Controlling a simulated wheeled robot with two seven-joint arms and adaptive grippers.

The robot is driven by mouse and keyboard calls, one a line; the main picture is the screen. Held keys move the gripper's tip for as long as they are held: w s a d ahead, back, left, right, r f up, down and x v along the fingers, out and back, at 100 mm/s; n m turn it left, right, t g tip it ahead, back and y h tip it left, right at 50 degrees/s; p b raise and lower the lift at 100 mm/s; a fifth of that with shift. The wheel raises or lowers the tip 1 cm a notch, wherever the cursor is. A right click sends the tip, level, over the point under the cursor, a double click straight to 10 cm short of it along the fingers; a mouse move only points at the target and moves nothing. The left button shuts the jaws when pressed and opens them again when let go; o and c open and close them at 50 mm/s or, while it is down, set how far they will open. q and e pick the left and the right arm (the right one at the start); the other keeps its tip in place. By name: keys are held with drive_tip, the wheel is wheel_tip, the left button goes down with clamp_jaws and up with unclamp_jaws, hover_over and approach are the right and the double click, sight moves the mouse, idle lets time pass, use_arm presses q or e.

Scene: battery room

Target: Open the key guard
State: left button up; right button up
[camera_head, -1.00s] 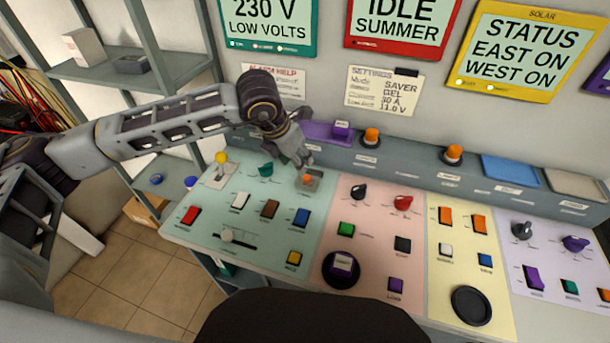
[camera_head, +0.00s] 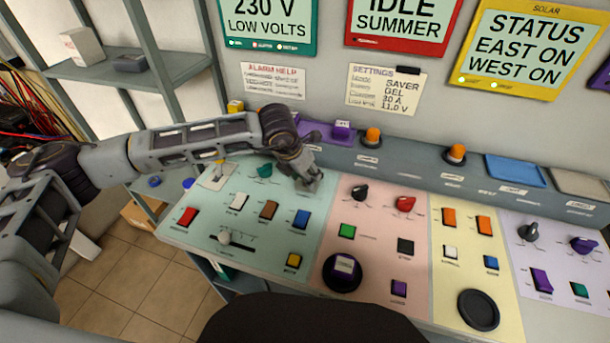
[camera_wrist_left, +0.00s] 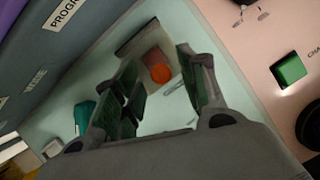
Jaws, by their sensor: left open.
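The key guard (camera_wrist_left: 137,43) is a small grey housing on the pale green panel, with a round orange part (camera_wrist_left: 161,74) showing in it. In the wrist view it lies just beyond and between my fingertips; I cannot tell whether its cover is raised or touched. My left gripper (camera_wrist_left: 162,80) is open with nothing between its fingers. In the head view my left gripper (camera_head: 309,183) is low over the back right of the green panel and hides most of the guard. My right gripper is not in view.
A green knob (camera_head: 264,170) and a yellow-tipped lever (camera_head: 220,163) stand left of the gripper. A blue button (camera_head: 301,218) is in front, and a black knob (camera_head: 360,192) is to the right. The raised ledge (camera_head: 400,165) with orange lamps runs behind.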

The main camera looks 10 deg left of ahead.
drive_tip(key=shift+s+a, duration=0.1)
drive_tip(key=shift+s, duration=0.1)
use_arm(q)
drive_tip(key=shift+c, duration=0.9)
drive_tip(key=c, duration=0.7)
clamp_jaws()
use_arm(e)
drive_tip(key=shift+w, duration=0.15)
